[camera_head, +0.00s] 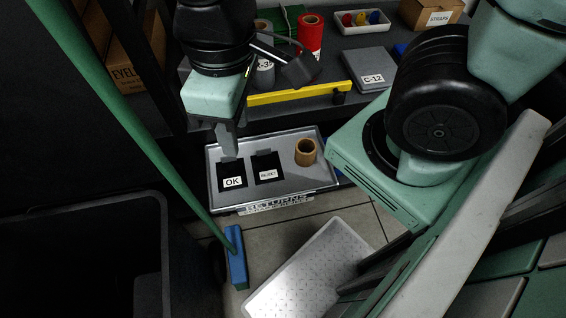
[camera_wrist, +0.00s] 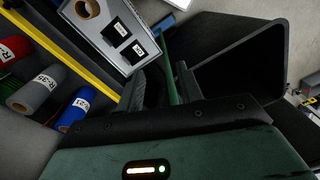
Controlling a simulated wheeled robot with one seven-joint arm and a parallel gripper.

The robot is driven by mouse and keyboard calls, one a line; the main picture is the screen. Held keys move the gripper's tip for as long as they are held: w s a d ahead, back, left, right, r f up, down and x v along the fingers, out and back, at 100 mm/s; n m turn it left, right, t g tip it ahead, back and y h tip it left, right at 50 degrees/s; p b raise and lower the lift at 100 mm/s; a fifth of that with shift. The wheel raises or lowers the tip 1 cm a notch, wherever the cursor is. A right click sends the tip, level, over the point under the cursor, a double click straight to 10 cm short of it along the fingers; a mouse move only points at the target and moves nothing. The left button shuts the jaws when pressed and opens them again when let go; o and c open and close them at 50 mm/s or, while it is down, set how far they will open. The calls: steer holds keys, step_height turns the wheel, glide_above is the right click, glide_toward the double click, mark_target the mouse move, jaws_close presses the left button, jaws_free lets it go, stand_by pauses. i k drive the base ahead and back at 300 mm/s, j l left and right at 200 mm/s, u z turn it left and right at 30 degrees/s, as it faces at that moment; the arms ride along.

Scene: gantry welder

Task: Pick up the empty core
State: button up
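The empty core (camera_head: 305,158) is a short brown cardboard tube standing on end in the right part of the grey returns tray (camera_head: 300,182). Its hollow top is open to view. It also shows in the wrist view at the top left (camera_wrist: 88,14), in the tray (camera_wrist: 93,32). My gripper (camera_head: 230,154) points down over the tray's left part, left of the core and apart from it. In the wrist view my gripper's two fingers (camera_wrist: 162,82) stand apart with nothing held between them.
Black OK (camera_head: 232,172) and REJECT (camera_head: 267,165) pockets lie in the tray. A yellow rail (camera_head: 295,94) edges the shelf behind. A green-handled broom (camera_head: 150,150) leans at left beside a black bin (camera_head: 90,245). A white perforated tray (camera_head: 310,270) lies in front.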

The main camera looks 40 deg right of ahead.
mark_target(304, 144)
steer(key=k+j+z, duration=0.15)
steer(key=j+z, duration=0.15)
steer(key=z, duration=0.2)
steer(key=k+j+z, duration=0.15)
steer(key=j+z, duration=0.15)
steer(key=z, duration=0.2)
